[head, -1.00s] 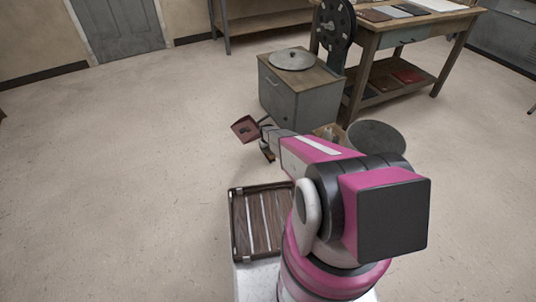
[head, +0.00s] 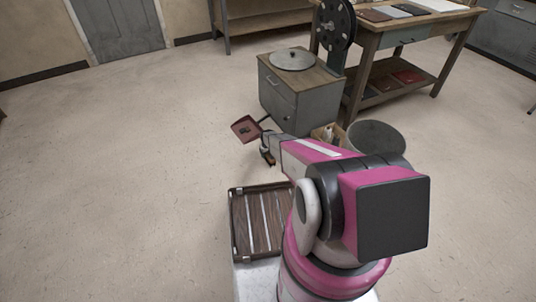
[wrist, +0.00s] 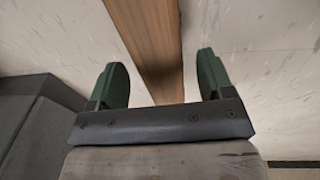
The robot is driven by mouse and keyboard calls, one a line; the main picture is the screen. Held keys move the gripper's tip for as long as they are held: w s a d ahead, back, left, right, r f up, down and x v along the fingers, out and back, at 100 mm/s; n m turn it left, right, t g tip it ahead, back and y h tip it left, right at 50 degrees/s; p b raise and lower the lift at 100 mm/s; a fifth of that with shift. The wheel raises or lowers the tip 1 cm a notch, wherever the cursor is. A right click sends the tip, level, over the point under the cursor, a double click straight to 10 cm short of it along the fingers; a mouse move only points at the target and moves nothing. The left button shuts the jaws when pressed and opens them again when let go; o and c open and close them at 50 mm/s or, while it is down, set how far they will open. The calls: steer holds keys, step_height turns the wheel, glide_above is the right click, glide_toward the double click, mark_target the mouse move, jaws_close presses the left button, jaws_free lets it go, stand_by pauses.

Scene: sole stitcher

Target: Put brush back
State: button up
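My gripper (wrist: 163,85) is open, with its two green fingers spread apart. A long brown wooden piece (wrist: 150,40), possibly the brush, runs between the fingers in the wrist view. In the head view my gripper (head: 267,155) points down near the floor, in front of the grey cabinet. A dark red dustpan (head: 241,124) lies just left of it, with a small dark thing in it. No brush shows clearly in the head view.
The grey cabinet (head: 300,105) bears a round lid (head: 293,59). An open box (head: 318,134) and a round grey bin (head: 375,138) stand right of my gripper, partly behind my arm. A slatted wooden tray (head: 240,225) is close to my base. The left floor is clear.

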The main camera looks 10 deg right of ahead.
mark_target(267, 156)
step_height(267, 156, up, 12)
steer(key=s, duration=0.2)
steer(key=s+r+m+g, duration=0.1)
steer(key=s+r+m, duration=0.2)
steer(key=s+r, duration=3.1)
step_height(267, 156, up, 5)
steer(key=shift+s+f+m+y, duration=0.1)
steer(key=shift+s+m+y, duration=0.2)
steer(key=shift+s+y, duration=0.1)
